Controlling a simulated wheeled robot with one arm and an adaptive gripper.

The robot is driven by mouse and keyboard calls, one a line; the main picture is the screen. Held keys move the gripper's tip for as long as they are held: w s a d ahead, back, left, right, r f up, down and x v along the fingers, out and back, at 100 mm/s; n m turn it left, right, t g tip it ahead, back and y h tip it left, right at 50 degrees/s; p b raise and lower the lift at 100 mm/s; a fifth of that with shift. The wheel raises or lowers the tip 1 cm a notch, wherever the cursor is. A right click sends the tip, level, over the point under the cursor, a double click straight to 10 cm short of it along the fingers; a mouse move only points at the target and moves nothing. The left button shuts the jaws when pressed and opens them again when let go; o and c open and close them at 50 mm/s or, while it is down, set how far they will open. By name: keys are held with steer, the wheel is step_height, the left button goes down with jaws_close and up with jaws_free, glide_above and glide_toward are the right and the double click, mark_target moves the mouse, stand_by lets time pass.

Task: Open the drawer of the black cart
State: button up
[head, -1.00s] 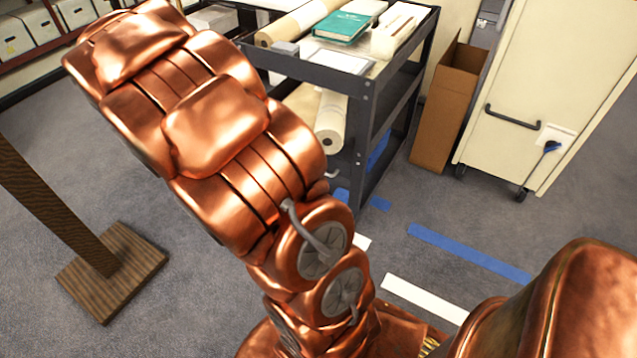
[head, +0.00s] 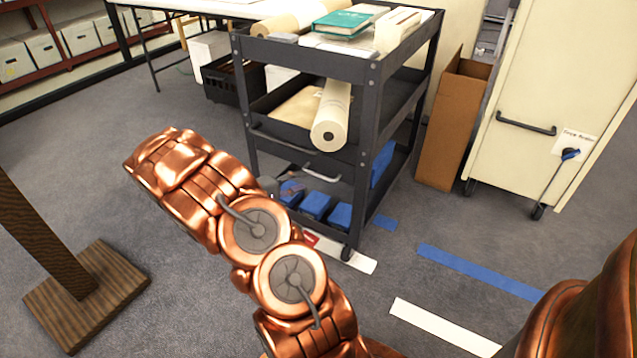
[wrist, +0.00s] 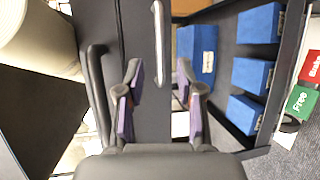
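The black cart (head: 366,115) stands in the middle of the head view. Its drawer (head: 290,155) sits below the middle shelf, with a silver bar handle (head: 321,173); the drawer looks shut. In the wrist view the dark drawer front (wrist: 137,40) lies ahead, and its handle (wrist: 158,35) runs up and down the picture. My gripper (wrist: 158,72) is open, with purple-padded fingers apart on either side of the handle's lower end in the picture. I cannot tell whether they touch it. In the head view I cannot make out my gripper; my copper arm reaches toward the cart's left.
A paper roll (head: 330,125) juts from the middle shelf. Blue boxes (head: 315,206) sit on the bottom shelf. A tall cardboard box (head: 448,130) and a cream wheeled cabinet (head: 535,100) stand right. A wooden post base (head: 85,300) stands left. Floor before the cart carries tape.

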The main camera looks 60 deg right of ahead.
mark_target(318, 176)
steer(key=shift+b+x, duration=0.95)
steer(key=shift+x, duration=2.9)
steer(key=shift+c, duration=0.2)
jaws_close()
